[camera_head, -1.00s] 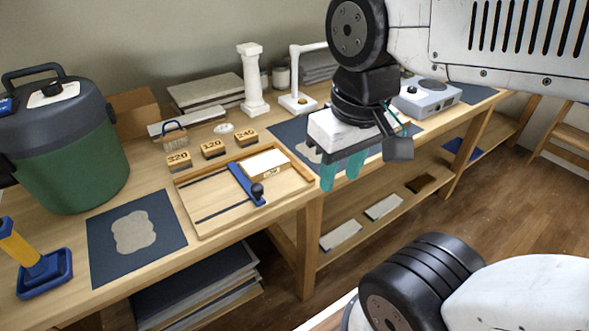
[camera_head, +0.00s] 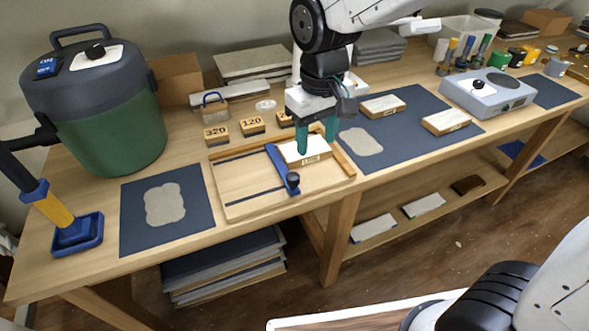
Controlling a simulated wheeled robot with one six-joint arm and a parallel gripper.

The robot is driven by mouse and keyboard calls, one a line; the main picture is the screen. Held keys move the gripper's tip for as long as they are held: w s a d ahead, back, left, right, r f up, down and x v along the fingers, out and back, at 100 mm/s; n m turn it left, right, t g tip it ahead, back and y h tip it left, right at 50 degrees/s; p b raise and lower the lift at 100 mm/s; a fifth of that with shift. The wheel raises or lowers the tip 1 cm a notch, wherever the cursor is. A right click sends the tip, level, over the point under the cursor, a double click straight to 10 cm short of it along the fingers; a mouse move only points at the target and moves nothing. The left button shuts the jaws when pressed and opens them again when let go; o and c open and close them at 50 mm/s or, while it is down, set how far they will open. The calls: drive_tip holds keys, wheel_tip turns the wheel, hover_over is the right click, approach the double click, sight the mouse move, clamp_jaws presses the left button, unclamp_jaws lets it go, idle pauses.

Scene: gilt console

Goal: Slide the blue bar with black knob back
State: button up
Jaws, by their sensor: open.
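The blue bar (camera_head: 279,164) with its black knob (camera_head: 293,181) lies across a wooden tray (camera_head: 236,191) with two dark slots. The knob is at the bar's near end. A pale block (camera_head: 307,146) sits in the tray just right of the bar, beside or touching it; I cannot tell which. My gripper (camera_head: 317,142) is open, with its teal fingers pointing down over the pale block, to the right of the bar. Whether the fingers touch the block is unclear. The block is partly hidden by the fingers.
Numbered blocks (camera_head: 252,126) stand behind the tray. A dark mat (camera_head: 176,204) lies to its left and another mat (camera_head: 420,117) with two blocks to its right. A green canister (camera_head: 115,135) stands at the left. The tray's left part is clear.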

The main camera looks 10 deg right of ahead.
drive_tip(key=n, duration=0.1)
hover_over(292, 176)
wheel_tip(292, 176, down, 3)
drive_tip(key=shift+d+f, duration=0.1)
drive_tip(key=shift+f, duration=0.05)
wheel_tip(292, 176, down, 8)
drive_tip(key=shift+r, duration=0.2)
clamp_jaws()
